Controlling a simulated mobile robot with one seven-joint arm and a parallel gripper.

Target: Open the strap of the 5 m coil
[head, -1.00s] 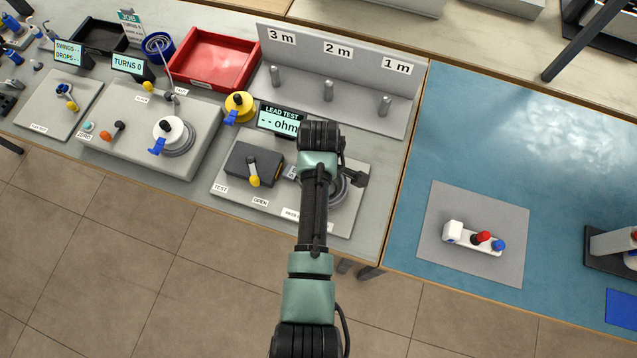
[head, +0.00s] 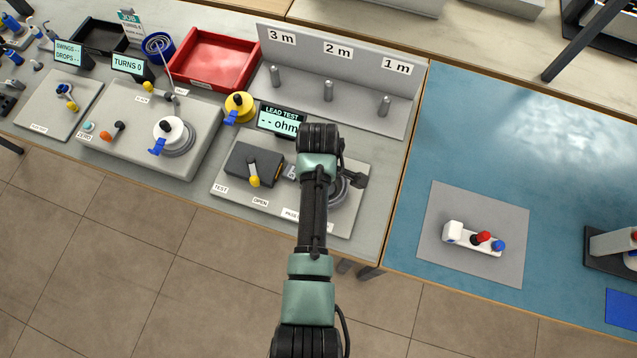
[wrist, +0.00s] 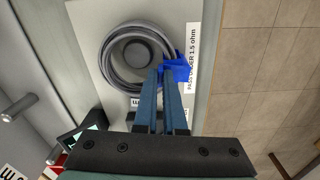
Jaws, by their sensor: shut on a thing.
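A grey coil of cable (wrist: 106,62) lies around a dark round post on the lead test plate. A blue strap (wrist: 180,70) sits at its edge, beside the printed 1.5 ohm label. My gripper (wrist: 170,72) is shut on the blue strap, its two fingers close together at the coil's rim. In the head view the coil (head: 345,190) shows partly beside my arm, which hides the fingers and strap. No 5 m marking is readable on it.
The lead test box (head: 254,165) with a yellow-tipped lever stands left of the coil; its display (head: 281,121) reads "-- ohm". A white spool (head: 169,131) with a blue tab is further left. A red tray (head: 213,60) and a pegged rack (head: 340,70) stand behind.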

